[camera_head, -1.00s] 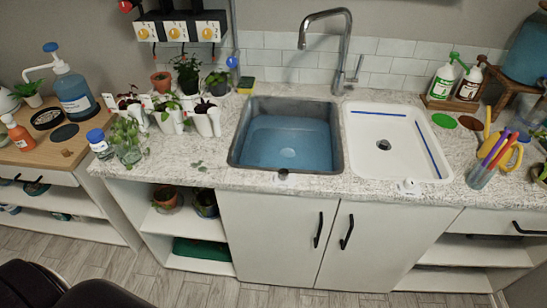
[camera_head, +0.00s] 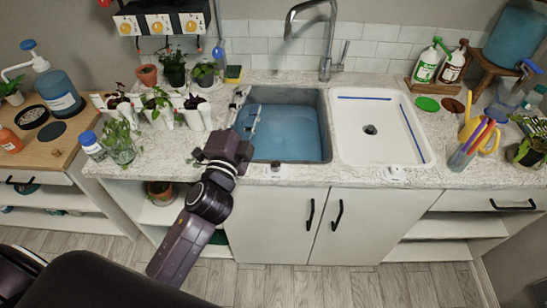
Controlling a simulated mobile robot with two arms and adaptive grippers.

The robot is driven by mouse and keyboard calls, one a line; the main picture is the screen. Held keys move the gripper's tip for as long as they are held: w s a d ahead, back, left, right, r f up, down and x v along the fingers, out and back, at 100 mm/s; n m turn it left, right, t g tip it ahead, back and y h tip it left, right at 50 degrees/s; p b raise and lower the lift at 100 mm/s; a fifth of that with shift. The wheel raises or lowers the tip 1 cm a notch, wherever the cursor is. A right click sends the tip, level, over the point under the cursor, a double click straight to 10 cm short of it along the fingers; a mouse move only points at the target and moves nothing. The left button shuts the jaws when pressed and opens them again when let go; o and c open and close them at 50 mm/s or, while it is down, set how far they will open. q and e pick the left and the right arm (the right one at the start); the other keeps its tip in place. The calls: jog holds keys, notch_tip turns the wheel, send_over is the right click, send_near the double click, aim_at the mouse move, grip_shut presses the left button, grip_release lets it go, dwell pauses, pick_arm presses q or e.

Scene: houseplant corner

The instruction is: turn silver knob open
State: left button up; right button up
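A small pale, silver-looking knob (camera_head: 397,171) sits on the counter's front edge before the white basin. A small darker knob (camera_head: 276,168) sits on the front edge before the grey basin. Both are too small to tell how they are turned. My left gripper (camera_head: 247,109) is open and empty, its fingers apart over the left part of the grey basin, up and left of the darker knob and well left of the silver one. My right gripper is not in view.
The grey basin (camera_head: 325,142) holds blue water; the white basin (camera_head: 372,107) looks empty. A tall faucet (camera_head: 327,45) stands behind them. Potted plants crowd the counter left of my gripper. A cup of pens (camera_head: 463,157) stands at the right. The front strip between the knobs is clear.

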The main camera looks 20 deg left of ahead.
pick_arm(q)
jog(key=w+d+r+m+t+h, duration=0.2)
jog(key=d+r+m+h, duration=0.55)
jog(key=m, duration=0.25)
jog(key=d+m+g+h, duration=0.7)
jog(key=d+m+h, duration=0.25)
jog(key=m, duration=0.55)
jog(key=m+g+y, duration=1.1)
jog(key=m+g, duration=0.1)
jog(key=g, duration=0.1)
send_near(276, 164)
jog(key=p+x, duration=0.2)
jog(key=x, duration=0.5)
jog(key=shift+d+f, duration=0.2)
jog(key=shift+f, duration=0.1)
jog(key=shift+w+d+f, duration=0.1)
jog(key=shift+f, duration=0.35)
